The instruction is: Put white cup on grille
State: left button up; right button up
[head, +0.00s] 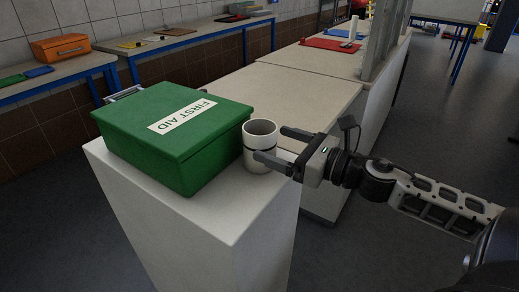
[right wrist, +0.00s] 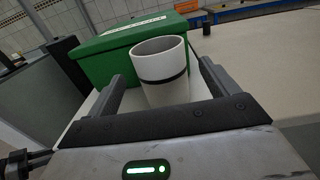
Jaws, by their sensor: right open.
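The white cup (head: 260,148) with a dark band stands upright on the white pedestal (head: 235,215), close to the right side of the green first aid box. My right gripper (head: 270,145) is open, with one finger on the near side of the cup and the other towards its far side. In the right wrist view the cup (right wrist: 162,74) stands between the two fingers, with a gap visible on each side. A silvery piece (head: 125,93), mostly hidden behind the box, may be the grille; I cannot tell. My left gripper is not in view.
The green first aid box (head: 175,135) covers much of the pedestal top and stands close beside the cup. A long pale counter (head: 300,85) lies behind it. Blue-legged tables (head: 60,77) run along the tiled wall. Open floor lies at the right.

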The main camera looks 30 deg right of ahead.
aim_at(252, 136)
jog(key=shift+p+x, duration=0.45)
jog(key=shift+x, duration=2.35)
jog(key=shift+w+a+f, duration=0.2)
jog(key=shift+w+a, duration=0.05)
jog(key=shift+w, duration=0.3)
jog(key=c, duration=1.1)
jog(key=shift+r, duration=0.1)
